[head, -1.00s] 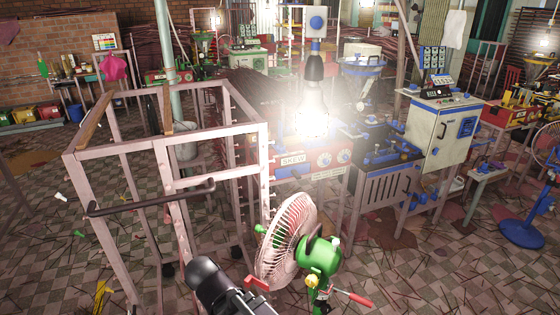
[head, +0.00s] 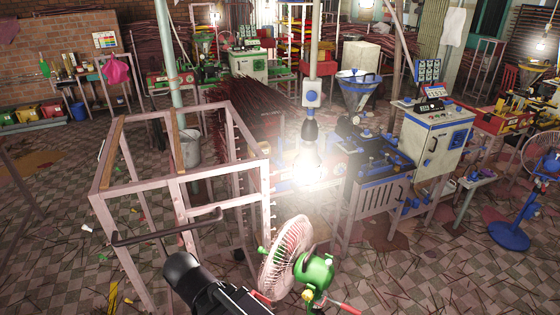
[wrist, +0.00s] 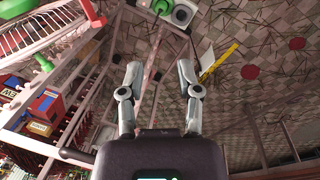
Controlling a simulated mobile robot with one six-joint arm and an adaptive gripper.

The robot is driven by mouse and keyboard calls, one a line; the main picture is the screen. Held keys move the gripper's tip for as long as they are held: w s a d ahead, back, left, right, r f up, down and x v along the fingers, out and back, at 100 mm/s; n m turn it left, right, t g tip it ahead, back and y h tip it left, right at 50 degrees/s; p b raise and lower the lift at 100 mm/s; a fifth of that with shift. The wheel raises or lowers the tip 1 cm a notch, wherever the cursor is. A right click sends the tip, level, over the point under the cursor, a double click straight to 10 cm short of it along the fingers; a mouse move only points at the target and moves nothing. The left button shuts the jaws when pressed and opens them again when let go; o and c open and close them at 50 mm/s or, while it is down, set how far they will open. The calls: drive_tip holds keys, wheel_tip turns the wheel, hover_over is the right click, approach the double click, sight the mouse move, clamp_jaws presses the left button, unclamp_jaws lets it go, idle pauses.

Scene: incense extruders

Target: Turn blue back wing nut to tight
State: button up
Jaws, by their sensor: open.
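The blue-trimmed machine (head: 375,160) stands right of centre in the head view, with several small blue fittings on its dark top. I cannot tell which of them is the blue back wing nut; they are too small. No blue wing nut can be made out near the fingers.
A pink-framed cart (head: 181,190) stands ahead of my arm. A green fan (head: 316,272) is close on the right. A bright lamp (head: 306,168) glares before the blue machine. A blue-based fan (head: 510,236) stands far right. Sticks litter the floor.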

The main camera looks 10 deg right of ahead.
drive_tip(key=w+d+r+m+p, duration=0.1)
drive_tip(key=w+d+m, duration=0.1)
drive_tip(key=d, duration=0.8)
drive_tip(key=w+d+r+m+y+p, duration=0.1)
drive_tip(key=w+d+r+m+p, duration=0.1)
drive_tip(key=d, duration=0.8)
drive_tip(key=w+d+r+m+g+p, duration=0.1)
drive_tip(key=w+d+m, duration=0.3)
drive_tip(key=d, duration=0.6)
drive_tip(key=shift+w+d+r+p, duration=0.35)
drive_tip(key=shift+w+r, duration=0.3)
drive_tip(key=shift+w, duration=0.45)
drive_tip(key=shift+d, duration=0.1)
